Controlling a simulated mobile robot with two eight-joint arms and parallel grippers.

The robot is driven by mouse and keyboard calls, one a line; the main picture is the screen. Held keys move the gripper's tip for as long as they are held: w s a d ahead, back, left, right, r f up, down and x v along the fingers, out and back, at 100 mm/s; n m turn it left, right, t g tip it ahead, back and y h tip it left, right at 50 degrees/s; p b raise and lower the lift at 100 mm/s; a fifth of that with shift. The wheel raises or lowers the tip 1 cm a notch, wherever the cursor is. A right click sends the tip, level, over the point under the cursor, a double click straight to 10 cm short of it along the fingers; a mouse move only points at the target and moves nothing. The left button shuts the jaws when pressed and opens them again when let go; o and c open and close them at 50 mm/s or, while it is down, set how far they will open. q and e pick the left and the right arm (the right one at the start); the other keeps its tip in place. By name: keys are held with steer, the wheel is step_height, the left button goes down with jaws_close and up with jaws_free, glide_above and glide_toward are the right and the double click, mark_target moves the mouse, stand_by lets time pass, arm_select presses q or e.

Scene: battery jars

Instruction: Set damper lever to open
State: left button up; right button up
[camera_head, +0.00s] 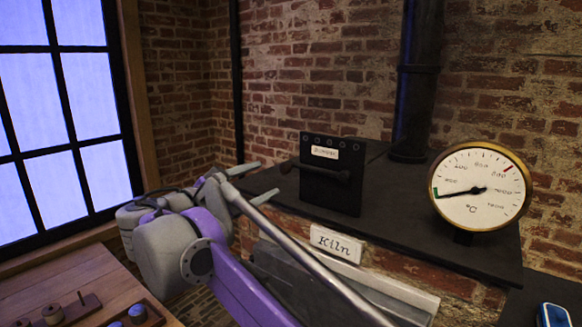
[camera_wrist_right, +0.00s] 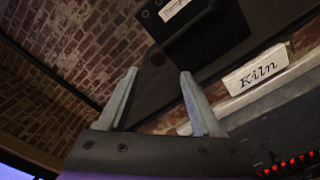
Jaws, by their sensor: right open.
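The black damper box (camera_head: 327,201) stands upright on the kiln's dark top and carries a small white label (camera_head: 324,152). The damper lever (camera_head: 318,171) is a dark bar lying almost level across the box's front, its knobbed left end sticking out past the box's left edge. My right gripper (camera_head: 268,178) is open and empty, left of the lever's left end and apart from it in the picture. In the right wrist view, the open fingers (camera_wrist_right: 159,72) point towards the kiln top, and the box (camera_wrist_right: 207,38) is only partly in frame. My left gripper is not in view.
The white Kiln sign (camera_head: 336,244) is on the kiln's front edge. A round temperature gauge (camera_head: 480,189) stands right of the box, and a black flue pipe (camera_head: 413,100) rises behind. A wooden bench (camera_head: 60,275) with small items is at lower left.

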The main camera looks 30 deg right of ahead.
mark_target(292, 165)
steer(key=x, duration=1)
steer(key=shift+w+d+r+p, duration=0.25)
steer(key=shift+d+p, duration=0.1)
jaws_close()
stand_by(1.0)
